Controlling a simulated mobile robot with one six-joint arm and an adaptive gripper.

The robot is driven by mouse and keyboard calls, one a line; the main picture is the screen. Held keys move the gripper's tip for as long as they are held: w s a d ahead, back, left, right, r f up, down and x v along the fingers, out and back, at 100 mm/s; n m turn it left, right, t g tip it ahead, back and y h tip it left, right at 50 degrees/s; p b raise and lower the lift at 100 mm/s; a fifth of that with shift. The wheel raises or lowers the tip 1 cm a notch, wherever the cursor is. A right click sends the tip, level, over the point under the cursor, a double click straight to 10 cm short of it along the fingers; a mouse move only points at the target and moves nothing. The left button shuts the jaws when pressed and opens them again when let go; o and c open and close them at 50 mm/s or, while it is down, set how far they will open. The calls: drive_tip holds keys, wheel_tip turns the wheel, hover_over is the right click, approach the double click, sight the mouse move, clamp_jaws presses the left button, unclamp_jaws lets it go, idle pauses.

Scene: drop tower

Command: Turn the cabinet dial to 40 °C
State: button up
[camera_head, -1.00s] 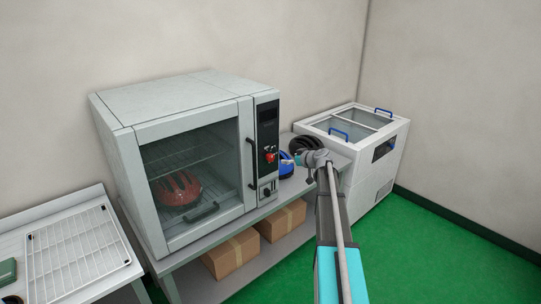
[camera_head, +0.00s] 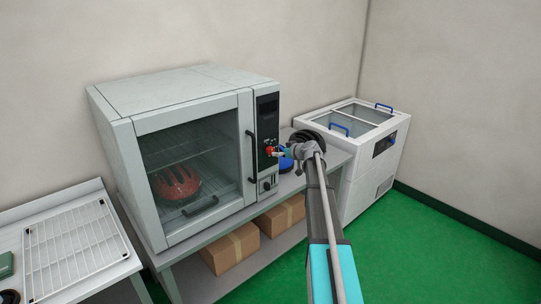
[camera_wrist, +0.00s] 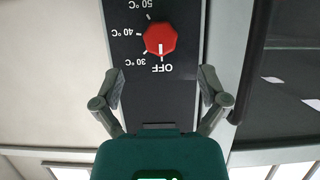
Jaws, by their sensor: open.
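The heated cabinet (camera_head: 190,95) stands on a grey table, its glass door shut. Its red dial (camera_head: 268,151) is on the dark control panel (camera_head: 267,118) at the right of the front. The wrist view is upside down and shows the dial (camera_wrist: 160,38) with its white pointer line at OFF. Labels 30 °C, 40 °C and 50 °C run around its left side in that view. My gripper (camera_wrist: 160,81) is open and empty, its fingers spread wider than the dial and below it in that picture, not around it. In the head view my gripper (camera_head: 279,152) is close to the panel.
A black door handle (camera_head: 251,158) stands out left of the panel. A red helmet (camera_head: 177,182) is inside. A white chest freezer (camera_head: 347,172) stands at right.

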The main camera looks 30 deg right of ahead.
sight(272, 151)
drive_tip(key=b+x, duration=0.2)
drive_tip(key=x, duration=0.5)
drive_tip(key=shift+w+f, duration=0.1)
drive_tip(key=shift+w, duration=0.1)
drive_tip(key=c, duration=1.1)
